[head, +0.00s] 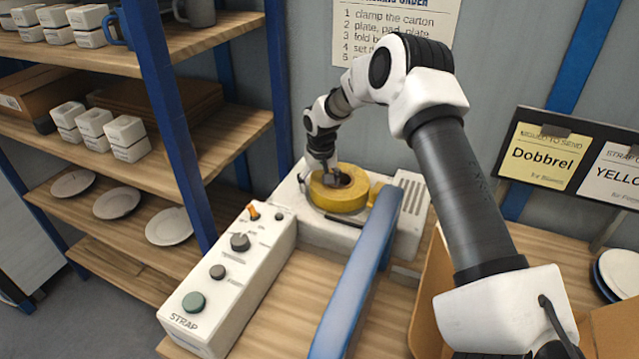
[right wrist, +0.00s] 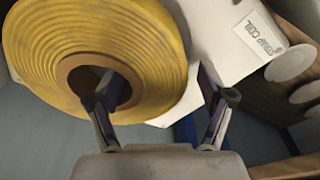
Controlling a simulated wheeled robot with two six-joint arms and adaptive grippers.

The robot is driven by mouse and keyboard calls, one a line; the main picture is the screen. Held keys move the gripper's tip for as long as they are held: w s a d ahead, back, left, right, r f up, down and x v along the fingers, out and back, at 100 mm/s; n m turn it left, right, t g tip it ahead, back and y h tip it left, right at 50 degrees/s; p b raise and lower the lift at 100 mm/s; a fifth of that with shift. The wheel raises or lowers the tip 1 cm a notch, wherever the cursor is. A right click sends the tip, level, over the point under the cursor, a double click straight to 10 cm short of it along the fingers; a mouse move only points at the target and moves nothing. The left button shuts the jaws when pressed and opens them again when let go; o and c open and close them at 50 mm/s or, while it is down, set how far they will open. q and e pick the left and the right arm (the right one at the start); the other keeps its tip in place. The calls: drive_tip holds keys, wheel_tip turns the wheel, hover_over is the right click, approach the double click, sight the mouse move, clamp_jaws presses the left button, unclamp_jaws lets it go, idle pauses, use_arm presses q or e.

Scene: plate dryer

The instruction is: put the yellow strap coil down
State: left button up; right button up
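The yellow strap coil (head: 338,199) is a thick yellow ring with a brown core, lying flat on the white strapping machine (head: 408,215). In the right wrist view the coil (right wrist: 165,55) fills the upper left. My right gripper (head: 328,180) is over the coil's left side. Its fingers (right wrist: 167,98) are spread apart. One finger overlaps the core hole and the other is outside the outer rim, with gaps to the ring between them. Whether the fingertips reach down into the hole is unclear. My left gripper is not in view.
A control box (head: 240,272) marked STRAP stands left of a blue bar (head: 358,280). Shelves with plates (head: 117,202) and white blocks (head: 94,122) are on the left. A sign board (head: 541,156) and cardboard (head: 432,295) are on the right.

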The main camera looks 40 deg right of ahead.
drive_tip(key=shift+r, duration=0.1)
wheel_tip(320, 180, up, 12)
drive_tip(key=s+b, duration=0.1)
drive_tip(key=b, duration=0.1)
drive_tip(key=shift+s+a, duration=0.15)
drive_tip(key=shift+a, duration=0.15)
